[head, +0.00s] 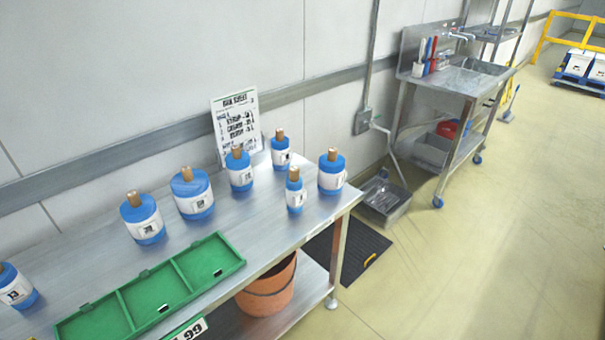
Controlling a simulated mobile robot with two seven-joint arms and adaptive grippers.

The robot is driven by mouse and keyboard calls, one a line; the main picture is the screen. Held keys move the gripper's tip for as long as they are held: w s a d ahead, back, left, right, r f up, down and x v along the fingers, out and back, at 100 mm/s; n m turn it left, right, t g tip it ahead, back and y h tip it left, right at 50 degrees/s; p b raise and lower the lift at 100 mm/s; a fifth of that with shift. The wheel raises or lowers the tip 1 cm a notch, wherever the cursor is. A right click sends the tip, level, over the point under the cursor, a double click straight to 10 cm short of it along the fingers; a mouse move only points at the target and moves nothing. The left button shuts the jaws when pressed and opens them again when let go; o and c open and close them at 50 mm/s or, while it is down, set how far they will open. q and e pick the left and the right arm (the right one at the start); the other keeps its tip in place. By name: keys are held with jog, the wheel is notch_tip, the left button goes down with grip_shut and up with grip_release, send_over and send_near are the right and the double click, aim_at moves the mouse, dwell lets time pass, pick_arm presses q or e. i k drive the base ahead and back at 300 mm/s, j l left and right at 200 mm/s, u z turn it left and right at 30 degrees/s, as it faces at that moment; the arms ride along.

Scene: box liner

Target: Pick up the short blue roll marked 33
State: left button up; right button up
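Several blue-and-white rolls with brown cores stand on the steel table (270,222). Their labels are mostly too small to read, so I cannot tell which is marked 33. Wide rolls stand at the left (143,218), left of centre (192,194) and the right end (332,173). Narrower rolls stand in the middle (240,171), at the back (280,152) and near the front edge (295,191). A roll whose label looks like 13 (18,286) is cut off at the left edge. Neither of my grippers is in view.
A green divided tray (155,290) lies along the table's front, with a number tag (187,329) at its edge. A printed sign (236,125) stands behind the rolls. An orange bin (267,292) is below. A sink stand (460,80) is beyond; open floor lies right.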

aim_at(331, 175)
jog(key=i+l+u, duration=0.15)
jog(key=u, duration=0.2)
jog(key=i+l+u, duration=0.1)
jog(key=l+u, duration=0.15)
jog(key=u, duration=0.15)
jog(key=i+l+u, duration=0.1)
jog(key=l+u, duration=0.25)
jog(key=i+l+u, duration=0.2)
jog(key=l, duration=0.25)
jog(key=l+u, duration=0.2)
jog(key=l, duration=1.35)
jog(key=i+u, duration=0.05)
